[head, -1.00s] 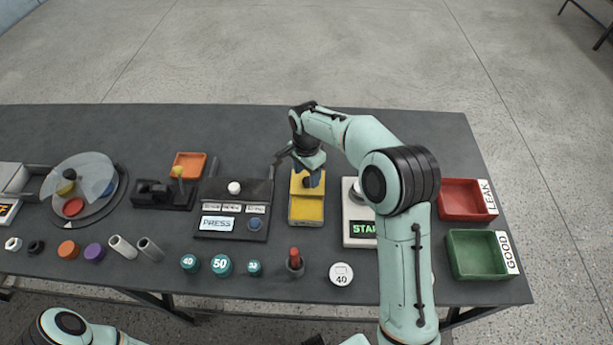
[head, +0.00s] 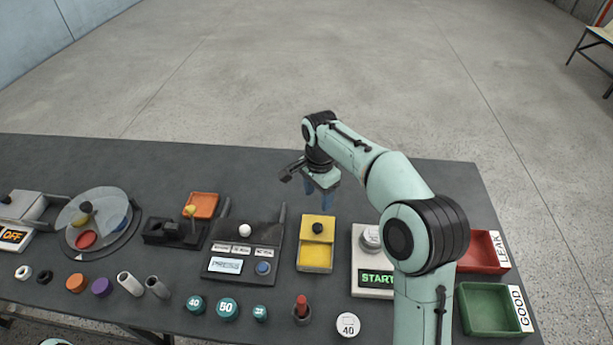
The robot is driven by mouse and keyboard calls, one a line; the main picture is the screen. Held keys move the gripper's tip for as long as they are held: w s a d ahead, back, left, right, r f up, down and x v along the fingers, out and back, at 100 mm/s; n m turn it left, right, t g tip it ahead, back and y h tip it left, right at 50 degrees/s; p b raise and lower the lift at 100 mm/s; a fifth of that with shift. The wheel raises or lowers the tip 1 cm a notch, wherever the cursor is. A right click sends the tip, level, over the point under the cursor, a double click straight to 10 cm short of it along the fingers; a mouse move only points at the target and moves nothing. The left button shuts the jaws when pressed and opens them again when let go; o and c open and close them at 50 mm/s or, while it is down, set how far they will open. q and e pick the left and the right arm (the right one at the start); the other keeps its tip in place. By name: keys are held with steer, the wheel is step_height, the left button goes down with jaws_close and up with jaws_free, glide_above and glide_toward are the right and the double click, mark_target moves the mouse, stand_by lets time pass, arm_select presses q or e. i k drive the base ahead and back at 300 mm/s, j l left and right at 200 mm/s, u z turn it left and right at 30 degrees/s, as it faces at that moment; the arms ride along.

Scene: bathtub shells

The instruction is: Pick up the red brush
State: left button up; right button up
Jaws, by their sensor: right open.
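A small red-topped piece, which looks like the red brush (head: 301,303), stands upright in a dark round holder (head: 302,318) near the table's front edge. Its lower part is hidden in the holder. My right gripper (head: 319,195) is open and empty, pointing down above the table behind the yellow box (head: 316,229). It is well behind the brush and apart from it. My left gripper is out of view.
Teal weights (head: 227,308) stand left of the brush, and a white round piece marked 40 (head: 348,325) stands right. Behind are a PRESS panel (head: 226,265) and a START box (head: 376,279). Red (head: 482,252) and green (head: 490,309) trays lie right. The back of the table is clear.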

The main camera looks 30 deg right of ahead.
mark_target(301, 300)
steer(key=k, duration=1.5)
